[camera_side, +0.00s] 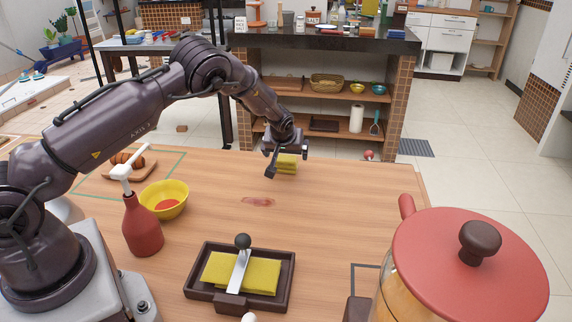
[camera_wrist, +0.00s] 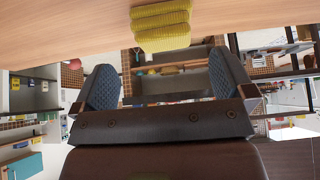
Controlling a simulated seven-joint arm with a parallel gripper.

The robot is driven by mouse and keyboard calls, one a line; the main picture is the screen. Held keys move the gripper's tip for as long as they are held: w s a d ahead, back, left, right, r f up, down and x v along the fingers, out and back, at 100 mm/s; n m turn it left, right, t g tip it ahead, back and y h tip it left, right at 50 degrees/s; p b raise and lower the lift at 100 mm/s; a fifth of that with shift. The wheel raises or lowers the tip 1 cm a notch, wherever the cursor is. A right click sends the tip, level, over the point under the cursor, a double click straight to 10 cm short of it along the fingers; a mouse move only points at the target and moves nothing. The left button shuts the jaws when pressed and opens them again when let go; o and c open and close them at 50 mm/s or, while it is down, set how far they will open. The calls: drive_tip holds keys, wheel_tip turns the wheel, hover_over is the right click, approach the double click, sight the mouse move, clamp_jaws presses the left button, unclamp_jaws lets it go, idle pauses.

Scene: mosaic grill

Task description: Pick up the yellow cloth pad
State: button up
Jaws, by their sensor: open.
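A small stack of yellow cloth pads (camera_side: 288,165) lies near the far edge of the wooden table in the side view. It also shows in the wrist view (camera_wrist: 162,24) at the top centre, ridged and layered, beyond the fingers. My gripper (camera_side: 284,160) is open and empty, low over the table at the stack, and partly covers it in the side view. In the wrist view my gripper's two blue-padded fingers (camera_wrist: 162,75) are spread wide, with the stack ahead between their lines. I see no contact. More yellow pads (camera_side: 218,270) lie in a dark tray (camera_side: 290,275) under a metal-handled press.
A yellow bowl (camera_side: 165,199), a red bottle (camera_side: 143,225) and a board with bread (camera_side: 128,163) stand at left. A red-lidded glass pot (camera_side: 440,250) fills the front right. A reddish smear (camera_side: 258,202) marks the table middle, which is otherwise clear.

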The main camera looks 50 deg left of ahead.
sight(286, 159)
drive_tip(key=shift+a+x, duration=0.2)
drive_tip(key=shift+x, duration=2.9)
drive_tip(key=shift+s, duration=0.15)
drive_tip(key=c, duration=0.9)
